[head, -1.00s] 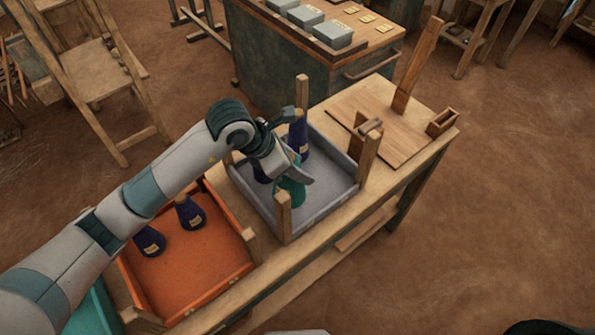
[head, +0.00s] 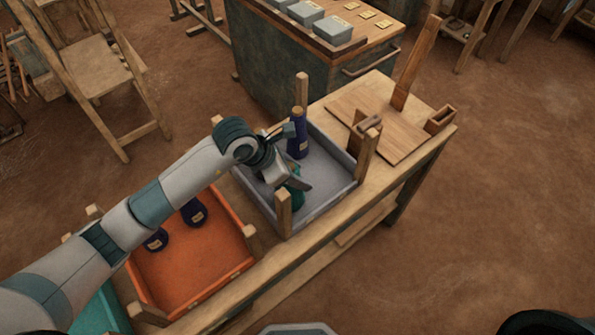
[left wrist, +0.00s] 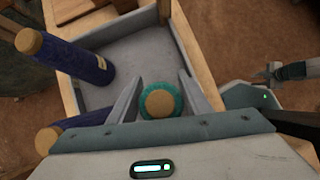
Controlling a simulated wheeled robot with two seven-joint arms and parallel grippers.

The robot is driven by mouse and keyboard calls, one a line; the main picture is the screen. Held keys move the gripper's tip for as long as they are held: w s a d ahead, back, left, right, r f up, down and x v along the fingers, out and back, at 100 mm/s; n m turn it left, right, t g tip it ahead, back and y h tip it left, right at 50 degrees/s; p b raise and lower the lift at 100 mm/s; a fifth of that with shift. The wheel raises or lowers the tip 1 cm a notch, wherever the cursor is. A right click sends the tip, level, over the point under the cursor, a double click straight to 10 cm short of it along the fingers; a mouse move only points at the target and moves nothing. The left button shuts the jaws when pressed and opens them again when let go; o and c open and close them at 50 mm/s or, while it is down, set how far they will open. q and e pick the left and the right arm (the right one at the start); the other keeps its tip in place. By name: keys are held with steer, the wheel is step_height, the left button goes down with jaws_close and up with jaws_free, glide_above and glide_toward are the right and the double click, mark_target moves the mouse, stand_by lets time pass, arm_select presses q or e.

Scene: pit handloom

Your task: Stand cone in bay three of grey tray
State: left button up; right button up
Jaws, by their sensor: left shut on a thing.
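My left gripper (head: 291,180) reaches into the grey tray (head: 325,196) and is shut on a teal cone (head: 296,198). In the left wrist view the cone's round tan top (left wrist: 160,103) sits between the two fingers, seen almost end-on. The gripper hides much of the cone in the head view, and I cannot tell whether its base touches the tray floor. A dark blue cone (head: 298,143) stands upright in the tray behind the gripper. Another blue cone (left wrist: 62,139) shows partly in the left wrist view. What seems to be my right gripper (left wrist: 275,74) is small at that view's right.
Wooden posts rise at the grey tray's corners, one (head: 284,210) close to my gripper. The orange tray (head: 195,262) to the left holds blue cones (head: 194,212). A wooden board (head: 385,135) lies right of the grey tray. The grey tray's right part is bare.

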arm_select(q)
steer(key=o, duration=1.6)
steer(key=b+v, duration=0.3)
steer(key=v, duration=0.9)
steer(key=shift+s, duration=0.1)
